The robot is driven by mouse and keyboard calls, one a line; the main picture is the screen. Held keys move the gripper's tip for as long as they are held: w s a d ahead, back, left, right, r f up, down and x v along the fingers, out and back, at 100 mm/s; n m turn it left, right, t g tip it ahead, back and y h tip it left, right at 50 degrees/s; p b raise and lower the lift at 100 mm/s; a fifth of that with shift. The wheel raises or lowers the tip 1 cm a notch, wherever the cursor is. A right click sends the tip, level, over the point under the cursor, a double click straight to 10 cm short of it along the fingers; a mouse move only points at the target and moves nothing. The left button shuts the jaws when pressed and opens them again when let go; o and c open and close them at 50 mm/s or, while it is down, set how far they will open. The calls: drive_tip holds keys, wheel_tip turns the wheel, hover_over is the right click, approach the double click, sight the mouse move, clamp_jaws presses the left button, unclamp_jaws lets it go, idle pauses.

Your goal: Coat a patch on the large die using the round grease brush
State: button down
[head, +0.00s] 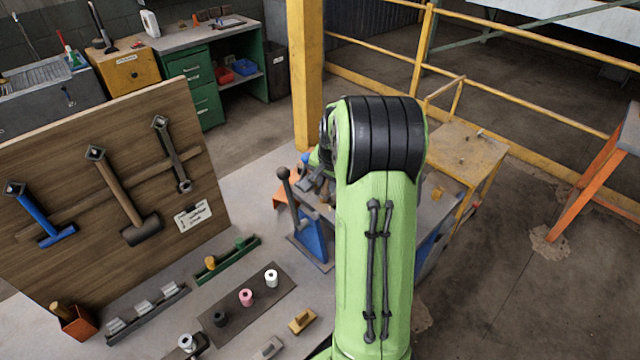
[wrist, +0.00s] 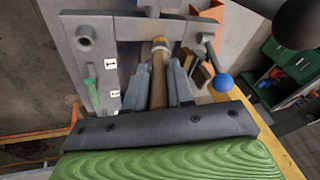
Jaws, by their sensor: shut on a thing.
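My gripper (wrist: 158,75) shows in the wrist view, its two grey fingers shut on a brown wooden handle with a pale metal collar, which appears to be the round grease brush (wrist: 158,62). The handle points away from me and its far end meets a dark rod at a grey metal frame (wrist: 115,28); the bristles cannot be made out. I cannot tell whether brush and frame touch. I cannot pick out the large die with certainty. In the head view my green arm hides the gripper and brush.
A blue-and-grey bench device with a lever (head: 310,235) stands left of my arm. A tool board (head: 100,190) with hammers and a wrench stands at left. Small spools (head: 246,297) and wooden brushes (head: 302,320) lie on the table. A yellow post (head: 305,75) rises behind.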

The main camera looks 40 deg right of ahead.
drive_tip(key=shift+s+d, duration=0.2)
drive_tip(key=shift+d, duration=0.05)
drive_tip(key=s+a+b, duration=0.3)
drive_tip(key=s+a, duration=0.1)
drive_tip(key=shift+b, duration=0.3)
idle(1.6)
drive_tip(key=shift+r, duration=0.15)
